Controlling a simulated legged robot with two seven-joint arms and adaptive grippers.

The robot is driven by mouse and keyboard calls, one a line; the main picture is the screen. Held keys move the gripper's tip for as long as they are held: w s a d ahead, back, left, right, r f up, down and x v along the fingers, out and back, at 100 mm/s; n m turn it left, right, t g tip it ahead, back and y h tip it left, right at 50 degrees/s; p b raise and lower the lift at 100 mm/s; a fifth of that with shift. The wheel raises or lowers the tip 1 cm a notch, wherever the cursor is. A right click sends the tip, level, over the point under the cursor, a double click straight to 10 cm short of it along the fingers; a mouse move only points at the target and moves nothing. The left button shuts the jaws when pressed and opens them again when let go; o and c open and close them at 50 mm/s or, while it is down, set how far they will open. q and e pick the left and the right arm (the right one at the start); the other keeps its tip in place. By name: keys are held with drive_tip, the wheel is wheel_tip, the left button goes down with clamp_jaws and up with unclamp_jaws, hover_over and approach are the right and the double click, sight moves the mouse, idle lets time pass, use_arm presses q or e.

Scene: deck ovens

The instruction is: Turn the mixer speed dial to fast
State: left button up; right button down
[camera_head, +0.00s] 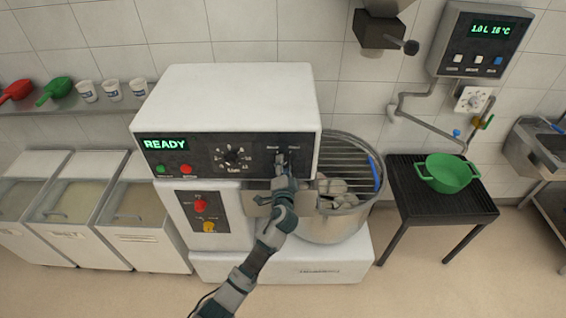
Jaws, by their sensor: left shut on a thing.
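The mixer (225,90) is a white machine with a dark control panel and a READY display (165,144). My left gripper (280,163) is at the right part of this panel, shut on a small dial below two small labels. The gripper hides most of that dial, so I cannot tell which way it points. The labels are too small to read surely. My right gripper is not in view.
A round timer dial (232,157) sits left of my gripper, with green and red buttons (173,169) farther left. A steel bowl (335,226) under a wire guard (345,165) stands right of my arm. A green pot (446,173) rests on a black stand.

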use_arm(q)
drive_tip(key=shift+d+m+p, duration=0.1)
drive_tip(key=shift+m+p, duration=0.25)
drive_tip(key=shift+m, duration=0.35)
drive_tip(key=shift+f, duration=0.15)
drive_tip(key=o, duration=0.9)
drive_tip(key=shift+o, duration=1.3)
drive_tip(key=shift+d, duration=0.15)
drive_tip(key=s, duration=1.2)
